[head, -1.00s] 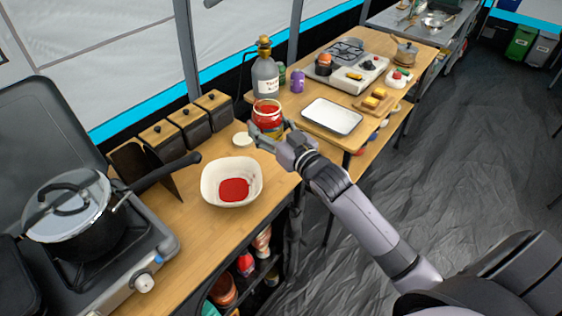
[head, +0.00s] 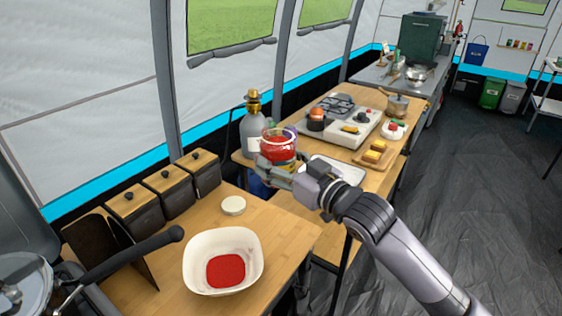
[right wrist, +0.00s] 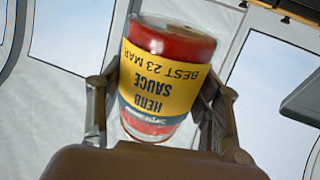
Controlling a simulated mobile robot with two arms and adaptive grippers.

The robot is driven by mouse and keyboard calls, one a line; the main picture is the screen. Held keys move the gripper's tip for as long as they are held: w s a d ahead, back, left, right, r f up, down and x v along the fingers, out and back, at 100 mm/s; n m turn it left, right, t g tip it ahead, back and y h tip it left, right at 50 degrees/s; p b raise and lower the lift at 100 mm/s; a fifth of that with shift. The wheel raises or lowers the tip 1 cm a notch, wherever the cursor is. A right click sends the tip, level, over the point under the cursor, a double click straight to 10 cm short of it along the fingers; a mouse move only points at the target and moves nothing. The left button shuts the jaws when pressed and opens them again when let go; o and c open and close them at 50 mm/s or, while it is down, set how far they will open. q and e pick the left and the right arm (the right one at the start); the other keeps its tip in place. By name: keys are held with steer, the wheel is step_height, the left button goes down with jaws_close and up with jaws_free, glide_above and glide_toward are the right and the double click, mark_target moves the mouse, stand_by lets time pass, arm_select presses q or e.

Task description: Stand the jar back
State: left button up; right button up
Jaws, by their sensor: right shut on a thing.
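The herb sauce jar (head: 279,147) is clear glass with red sauce inside and a yellow and blue label. It looks roughly upright, with its mouth up, in the head view. My right gripper (head: 278,167) is shut around it and holds it in the air near the far end of the near counter. In the right wrist view the jar (right wrist: 162,85) sits between the two fingers, its label text upside down. A white bowl (head: 190,266) with a pool of red sauce stands on the counter, nearer than the jar. My left gripper is not in view.
A round pale lid (head: 233,205) lies on the counter (head: 275,238) behind the bowl. Dark canisters (head: 135,210) line the wall side. A grey bottle (head: 252,135) stands just behind the jar. A tray (head: 335,170) and stove (head: 350,125) are on the far table.

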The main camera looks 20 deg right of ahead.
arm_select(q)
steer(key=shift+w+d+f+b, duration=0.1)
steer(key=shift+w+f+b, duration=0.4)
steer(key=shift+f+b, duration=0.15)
arm_select(e)
steer(key=shift+f, duration=7.45)
steer(key=shift+f, duration=0.15)
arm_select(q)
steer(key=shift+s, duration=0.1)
arm_select(e)
steer(key=o, duration=1.8)
steer(key=shift+f, duration=0.1)
steer(key=shift+c, duration=0.2)
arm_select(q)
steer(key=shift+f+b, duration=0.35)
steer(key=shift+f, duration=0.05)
arm_select(e)
steer(key=v, duration=1.2)
steer(key=shift+r, duration=0.2)
